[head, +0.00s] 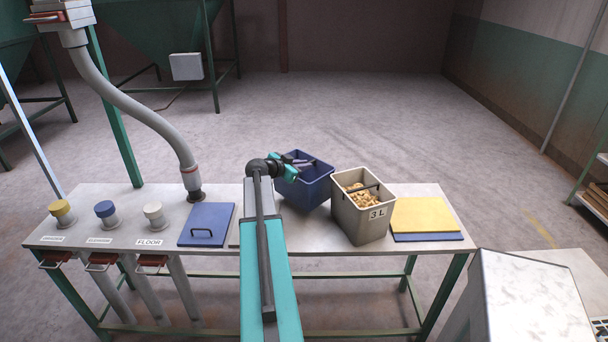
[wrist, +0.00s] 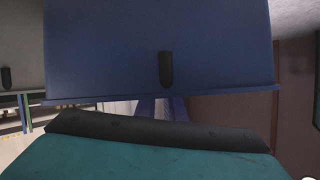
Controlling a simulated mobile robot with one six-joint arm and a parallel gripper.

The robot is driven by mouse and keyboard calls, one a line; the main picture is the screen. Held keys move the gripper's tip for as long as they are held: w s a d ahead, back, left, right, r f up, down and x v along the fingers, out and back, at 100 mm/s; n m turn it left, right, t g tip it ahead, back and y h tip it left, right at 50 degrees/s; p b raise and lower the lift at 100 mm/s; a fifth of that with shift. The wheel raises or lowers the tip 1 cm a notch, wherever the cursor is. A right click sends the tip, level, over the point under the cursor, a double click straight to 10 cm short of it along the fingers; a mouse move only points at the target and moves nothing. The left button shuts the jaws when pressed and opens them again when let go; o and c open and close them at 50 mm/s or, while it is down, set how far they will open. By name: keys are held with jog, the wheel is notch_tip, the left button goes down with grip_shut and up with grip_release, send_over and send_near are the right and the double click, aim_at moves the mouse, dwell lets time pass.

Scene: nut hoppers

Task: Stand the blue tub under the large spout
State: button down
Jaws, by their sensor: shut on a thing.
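The blue tub (head: 306,190) is at the back of the bench, just left of the grey tub, and looks slightly tilted. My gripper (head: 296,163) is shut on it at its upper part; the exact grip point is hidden. In the wrist view, the tub's blue wall (wrist: 105,60) fills the upper picture above a dark finger edge (wrist: 160,131). I cannot tell whether the tub touches the bench. The large spout (head: 194,194) is the dark end of a thick grey hose, hanging over the bench to the left of the tub.
A grey 3L tub (head: 374,227) holding nuts stands right of the blue tub, beside a yellow board (head: 425,213). Yellow, blue and white capped pipes (head: 105,211) stand at the bench's left.

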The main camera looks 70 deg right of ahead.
jog(key=shift+f, duration=0.35)
jog(key=shift+f+p, duration=0.6)
jog(key=shift+f, duration=1.5)
jog(key=c, duration=1.8)
grip_release()
jog(key=shift+c, duration=0.2)
